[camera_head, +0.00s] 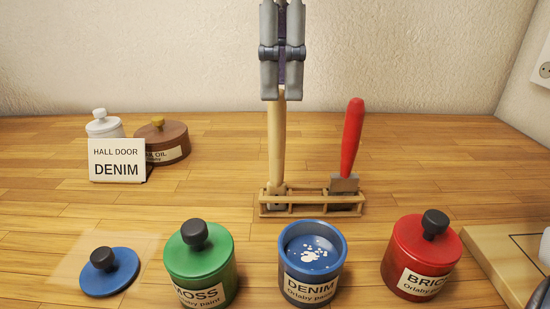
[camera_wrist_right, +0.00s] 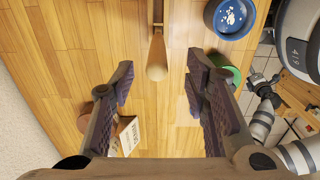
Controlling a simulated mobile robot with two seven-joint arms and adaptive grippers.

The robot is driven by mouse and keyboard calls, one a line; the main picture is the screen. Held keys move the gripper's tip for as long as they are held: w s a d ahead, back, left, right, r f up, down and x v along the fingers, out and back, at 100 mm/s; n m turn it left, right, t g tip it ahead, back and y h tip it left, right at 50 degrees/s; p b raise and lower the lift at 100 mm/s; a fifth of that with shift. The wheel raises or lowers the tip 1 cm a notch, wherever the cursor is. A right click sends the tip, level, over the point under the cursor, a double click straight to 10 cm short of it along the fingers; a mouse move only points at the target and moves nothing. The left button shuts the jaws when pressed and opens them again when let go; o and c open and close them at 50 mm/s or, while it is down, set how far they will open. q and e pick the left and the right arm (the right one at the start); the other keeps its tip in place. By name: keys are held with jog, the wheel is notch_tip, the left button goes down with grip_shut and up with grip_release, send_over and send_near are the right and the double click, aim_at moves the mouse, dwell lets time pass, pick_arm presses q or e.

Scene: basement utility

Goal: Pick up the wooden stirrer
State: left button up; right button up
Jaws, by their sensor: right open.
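The wooden stirrer (camera_head: 277,140) stands upright in the left part of a small wooden rack (camera_head: 310,207), its lower end partly hidden by the rack's bars. My right gripper (camera_head: 283,98) points down at the top of the stirrer in the head view. In the wrist view the right gripper (camera_wrist_right: 160,68) is open, and the stirrer's rounded end (camera_wrist_right: 157,62) shows between its fingertips, not clasped. My left gripper (camera_wrist_right: 262,82) shows small at the right of the wrist view; its jaws are too small to read.
A red-handled tool (camera_head: 353,135) stands in the rack's right part. In front are the green MOSS tin (camera_head: 198,260), the open blue DENIM tin (camera_head: 290,268) and the red BRICK tin (camera_head: 412,255). A blue lid (camera_head: 122,275) and a DENIM card (camera_head: 117,160) are left.

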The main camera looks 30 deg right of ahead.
aim_at(277, 154)
jog(key=f, duration=0.8)
jog(key=shift+w+f, duration=0.25)
jog(key=shift+f, duration=0.1)
jog(key=shift+a, duration=0.1)
jog(key=shift+c, duration=0.4)
grip_shut()
